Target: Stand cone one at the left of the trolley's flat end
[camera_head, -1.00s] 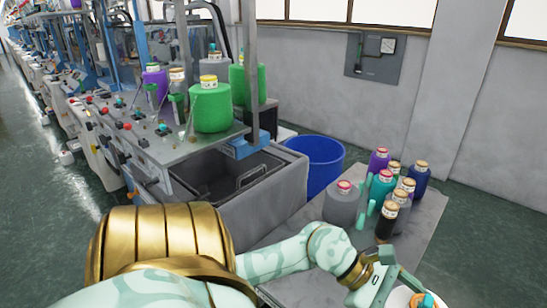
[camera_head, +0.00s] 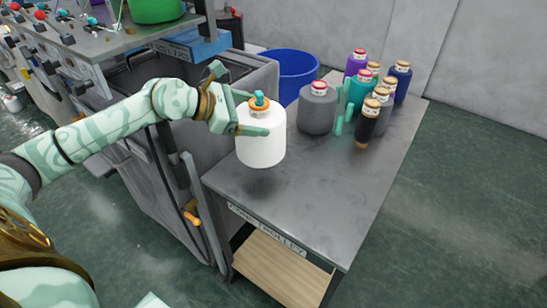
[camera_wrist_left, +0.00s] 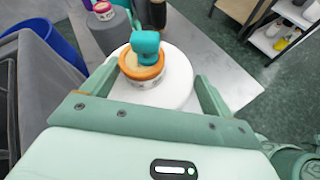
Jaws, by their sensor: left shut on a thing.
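A white cone (camera_head: 261,146) with an orange-ringed top and a teal piece on it is held in my left gripper (camera_head: 257,118). The gripper's fingers are shut around its sides. The cone is upright over the left part of the flat end of the cone trolley (camera_head: 310,205). A shadow lies on the trolley top below it, and it seems slightly above the surface. The wrist view shows the white cone (camera_wrist_left: 172,90) between the two fingers. My right gripper is not in view.
A grey cone (camera_head: 317,108) stands just behind and right of the white one. Several other cones, including a black one (camera_head: 367,125), stand further back right. A blue bin (camera_head: 291,72) and the grey machine (camera_head: 245,85) are left and behind. The trolley's front right is clear.

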